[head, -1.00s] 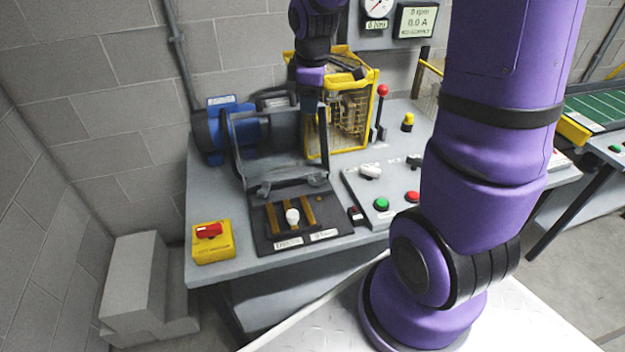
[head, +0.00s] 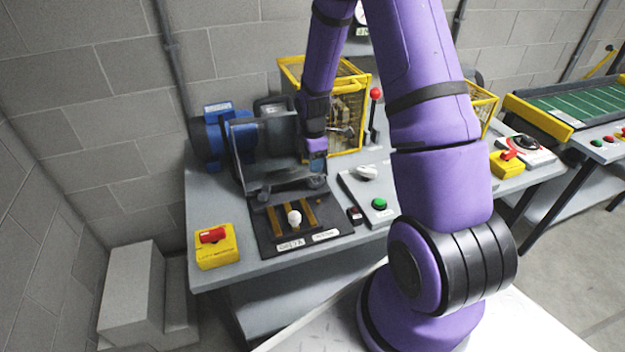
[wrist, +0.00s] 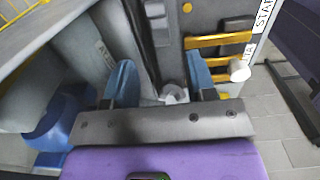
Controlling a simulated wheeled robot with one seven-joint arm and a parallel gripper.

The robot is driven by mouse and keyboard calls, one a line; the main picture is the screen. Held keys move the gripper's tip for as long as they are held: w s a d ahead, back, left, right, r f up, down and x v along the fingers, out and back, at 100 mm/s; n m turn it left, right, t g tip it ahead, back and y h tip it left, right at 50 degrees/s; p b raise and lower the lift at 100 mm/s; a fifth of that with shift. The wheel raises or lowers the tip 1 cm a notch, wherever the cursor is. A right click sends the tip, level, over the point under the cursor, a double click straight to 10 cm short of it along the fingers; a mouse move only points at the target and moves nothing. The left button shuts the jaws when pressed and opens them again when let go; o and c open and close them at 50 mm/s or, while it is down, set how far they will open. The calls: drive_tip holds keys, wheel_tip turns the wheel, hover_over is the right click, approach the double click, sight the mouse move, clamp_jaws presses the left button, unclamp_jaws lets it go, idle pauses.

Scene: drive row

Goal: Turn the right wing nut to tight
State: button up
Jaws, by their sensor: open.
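The right wing nut (head: 318,182) is a small grey piece at the right front foot of the clear hinged guard (head: 262,158). A pale grey winged piece, which looks like this nut (wrist: 174,92), shows low between my fingers in the wrist view. A similar left nut (head: 263,197) sits at the guard's other front foot. My gripper (wrist: 160,75) is open, with one blue-tipped finger on each side of the pale piece. I cannot tell whether they touch it. In the head view my gripper (head: 317,160) is just above the right nut, its fingertips hard to make out.
A blue motor (head: 217,130) stands behind left. In front is a dark panel with brass strips and a white knob (head: 294,217). A yellow box with a red switch (head: 215,245) is at the front left. A yellow cage (head: 350,105) and a red-knobbed lever (head: 375,110) stand close behind my gripper.

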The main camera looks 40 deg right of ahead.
sight(313, 178)
wheel_tip(313, 178, down, 8)
drive_tip(key=shift+r, duration=0.1)
drive_tip(key=shift+c, duration=0.2)
drive_tip(key=c, duration=0.9)
